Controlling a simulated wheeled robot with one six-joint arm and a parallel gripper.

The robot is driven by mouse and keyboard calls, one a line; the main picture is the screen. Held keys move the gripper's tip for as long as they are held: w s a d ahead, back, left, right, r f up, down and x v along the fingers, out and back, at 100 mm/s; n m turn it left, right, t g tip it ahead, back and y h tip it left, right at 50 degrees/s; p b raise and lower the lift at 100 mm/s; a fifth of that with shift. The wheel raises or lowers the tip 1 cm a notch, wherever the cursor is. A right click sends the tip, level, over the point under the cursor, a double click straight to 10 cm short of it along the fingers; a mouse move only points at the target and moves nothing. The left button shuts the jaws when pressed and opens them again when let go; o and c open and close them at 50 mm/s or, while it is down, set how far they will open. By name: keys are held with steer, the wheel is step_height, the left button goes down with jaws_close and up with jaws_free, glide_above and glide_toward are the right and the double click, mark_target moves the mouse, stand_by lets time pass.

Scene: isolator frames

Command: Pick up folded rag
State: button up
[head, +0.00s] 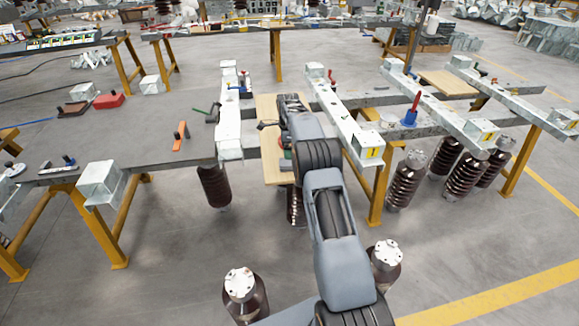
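I cannot pick out a folded rag for certain in the head view. My arm reaches up from the bottom centre over a light wooden board (271,172) that lies between two pale steel beams. The end of my arm, with my gripper (266,125), is small and dark above this board. Its fingers are too small and too dark to tell whether they are open or shut, or whether they hold anything. My arm hides part of the board. A small green and red thing (285,161) shows partly beside my arm, too small to name.
Pale steel beams (229,112) and (345,122) flank my arm. The left bench (130,140) carries an orange tool (180,135) and a red box (109,100). A blue and red item (410,113) stands to the right. Brown insulators (405,180) hang below. Front floor is partly clear.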

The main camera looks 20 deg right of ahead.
mark_target(289, 161)
steer(key=shift+s+d+f, duration=0.1)
steer(key=shift+s+f, duration=0.05)
steer(key=shift+f, duration=3.9)
steer(key=c, duration=1)
steer(key=shift+r, duration=0.1)
